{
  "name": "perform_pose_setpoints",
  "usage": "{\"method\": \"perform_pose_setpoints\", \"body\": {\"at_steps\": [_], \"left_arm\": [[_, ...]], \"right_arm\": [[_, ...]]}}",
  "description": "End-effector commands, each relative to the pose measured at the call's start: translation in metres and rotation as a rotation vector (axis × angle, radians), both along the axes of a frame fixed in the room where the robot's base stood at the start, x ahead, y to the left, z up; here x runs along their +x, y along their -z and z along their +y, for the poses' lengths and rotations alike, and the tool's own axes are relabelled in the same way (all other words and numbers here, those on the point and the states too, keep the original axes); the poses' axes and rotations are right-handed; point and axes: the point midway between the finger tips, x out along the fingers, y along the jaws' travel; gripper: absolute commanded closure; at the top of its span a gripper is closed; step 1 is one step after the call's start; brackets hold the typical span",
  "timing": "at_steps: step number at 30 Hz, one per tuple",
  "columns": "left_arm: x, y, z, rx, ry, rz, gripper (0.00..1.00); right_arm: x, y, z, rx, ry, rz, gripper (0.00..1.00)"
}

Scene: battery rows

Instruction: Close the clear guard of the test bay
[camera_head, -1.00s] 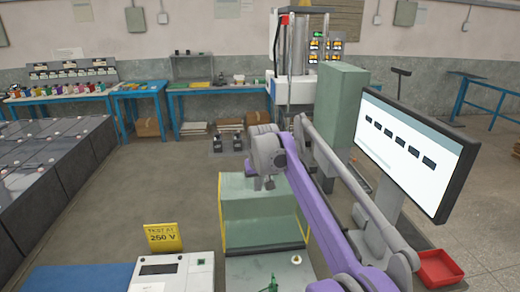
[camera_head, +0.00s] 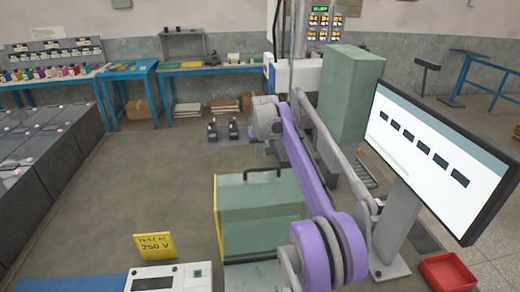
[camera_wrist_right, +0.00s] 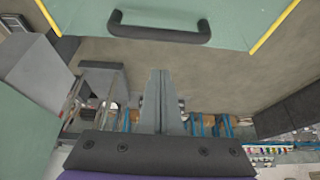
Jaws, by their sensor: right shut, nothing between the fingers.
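The test bay's guard (camera_head: 262,215) is a green-tinted panel with yellow edges, low in the middle of the head view. A black bar handle (camera_head: 265,172) stands on its far top edge. In the right wrist view the guard (camera_wrist_right: 255,18) fills the top, with its handle (camera_wrist_right: 160,32) near the centre. My right gripper (camera_head: 262,151) is just beyond the handle, apart from it. In the right wrist view its fingers (camera_wrist_right: 161,73) are together and empty, below the handle. My left gripper is out of view.
A yellow "TEST AT 250 V" sign (camera_head: 155,247) and a white instrument (camera_head: 170,279) stand left of the guard. A monitor (camera_head: 435,155) and a red tray (camera_head: 447,271) are on the right. A tall green cabinet (camera_head: 347,95) stands behind my right arm.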

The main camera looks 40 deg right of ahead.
Motion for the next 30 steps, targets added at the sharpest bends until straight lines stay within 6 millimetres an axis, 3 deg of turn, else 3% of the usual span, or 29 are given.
{"method": "perform_pose_setpoints", "body": {"at_steps": [8,12,18,30], "left_arm": [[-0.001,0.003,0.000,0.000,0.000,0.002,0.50],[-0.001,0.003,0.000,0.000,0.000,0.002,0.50],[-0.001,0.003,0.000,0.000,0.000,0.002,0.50],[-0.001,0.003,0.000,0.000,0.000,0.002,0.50]], "right_arm": [[0.021,0.054,-0.011,0.000,-0.001,0.000,1.00],[0.002,0.046,-0.001,0.000,-0.001,0.000,1.00],[-0.011,0.041,0.006,0.000,0.000,-0.001,1.00],[-0.013,0.041,0.008,0.000,0.000,-0.001,1.00]]}}
